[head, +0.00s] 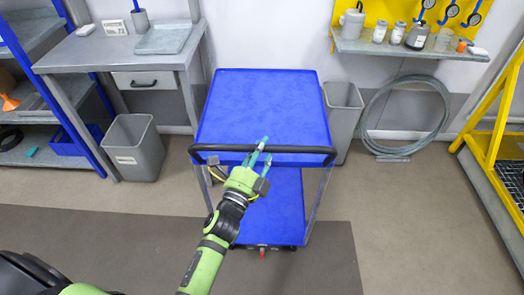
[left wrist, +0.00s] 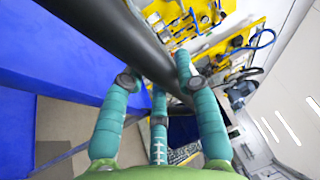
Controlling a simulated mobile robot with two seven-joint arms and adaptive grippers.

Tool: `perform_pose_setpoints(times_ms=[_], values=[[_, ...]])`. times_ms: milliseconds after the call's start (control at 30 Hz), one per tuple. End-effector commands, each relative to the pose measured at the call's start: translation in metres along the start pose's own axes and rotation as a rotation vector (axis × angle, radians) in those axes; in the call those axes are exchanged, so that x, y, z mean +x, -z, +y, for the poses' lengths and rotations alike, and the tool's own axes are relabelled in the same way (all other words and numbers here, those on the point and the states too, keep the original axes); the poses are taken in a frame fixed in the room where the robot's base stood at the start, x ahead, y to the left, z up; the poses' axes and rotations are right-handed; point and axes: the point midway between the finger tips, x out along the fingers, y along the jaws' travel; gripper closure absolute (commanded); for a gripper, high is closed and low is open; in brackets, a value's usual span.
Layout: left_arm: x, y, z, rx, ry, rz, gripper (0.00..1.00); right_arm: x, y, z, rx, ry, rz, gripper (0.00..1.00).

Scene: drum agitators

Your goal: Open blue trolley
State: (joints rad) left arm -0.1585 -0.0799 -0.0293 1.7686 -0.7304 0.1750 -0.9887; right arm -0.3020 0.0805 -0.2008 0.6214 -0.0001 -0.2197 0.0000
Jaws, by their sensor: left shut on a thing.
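The blue trolley (head: 262,105) stands in the middle of the head view, with a flat blue top and a blue lower shelf (head: 277,205). Its black handle bar (head: 305,149) runs across the near edge. My left gripper (head: 262,152) is at the middle of this bar, shut on it. In the left wrist view the teal fingers of my left gripper (left wrist: 158,78) lie around the dark bar (left wrist: 100,28), with the trolley's blue surface (left wrist: 40,60) at the left. My right gripper is not in view.
A grey bin (head: 135,147) stands left of the trolley under a workbench (head: 120,55). Another grey bin (head: 343,112) is close on its right, beside a coiled hose (head: 405,115). A yellow frame (head: 495,140) is at the far right. Floor is clear at the near right, and a dark mat lies in front.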

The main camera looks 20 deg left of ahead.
Motion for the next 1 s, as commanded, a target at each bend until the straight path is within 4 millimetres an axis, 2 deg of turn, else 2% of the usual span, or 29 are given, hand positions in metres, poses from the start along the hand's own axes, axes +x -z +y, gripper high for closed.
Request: perform_pose_setpoints(times_ms=[367,400,433,467,833,1000], values=[[0.0,0.0,-0.001,-0.004,0.001,0.0,1.0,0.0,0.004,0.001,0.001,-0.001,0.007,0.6],[0.0,0.0,-0.001,-0.003,0.001,0.0,0.61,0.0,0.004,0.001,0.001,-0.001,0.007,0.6],[0.0,0.0,-0.001,-0.003,0.001,0.0,0.49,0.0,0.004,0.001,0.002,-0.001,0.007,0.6],[0.0,0.0,-0.001,-0.003,0.001,0.0,0.44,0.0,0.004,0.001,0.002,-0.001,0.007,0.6],[-0.002,0.0,0.0,-0.002,0.0,0.0,0.44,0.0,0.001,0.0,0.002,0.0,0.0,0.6],[-0.024,0.0,0.001,-0.002,-0.002,-0.001,0.44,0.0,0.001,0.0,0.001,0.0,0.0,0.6]])
